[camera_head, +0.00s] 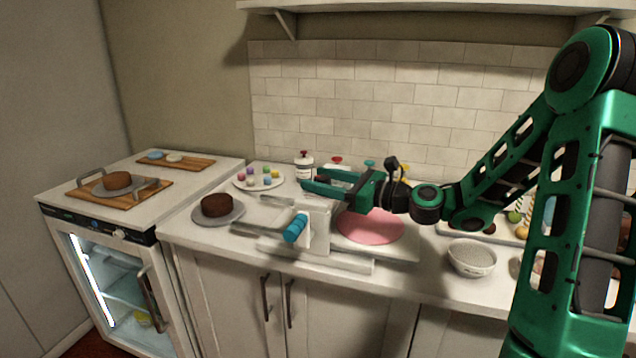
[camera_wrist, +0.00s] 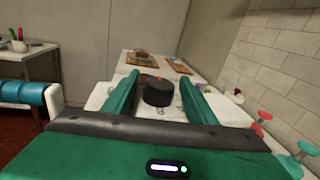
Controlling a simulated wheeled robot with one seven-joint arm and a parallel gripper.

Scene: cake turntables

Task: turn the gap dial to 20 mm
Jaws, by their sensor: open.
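The gap dial (camera_wrist: 157,92) is a black round knob with a red mark on top, on a pale surface with small dark marks around it. It shows in the wrist view between the two green fingers of my gripper (camera_wrist: 155,85). The fingers are open, one on each side of the dial; I cannot tell whether they touch it. The scale numbers are not readable. In the head view my gripper (camera_head: 312,181) is over the white machine (camera_head: 320,228), and the dial is not clearly visible there. The machine's blue handle (camera_head: 296,228) faces the front.
A dark cake (camera_head: 216,205) on a grey plate stands left of the machine. A pink disc (camera_head: 370,226) lies to the right, then a white bowl (camera_head: 472,258). A tiled wall bounds the back.

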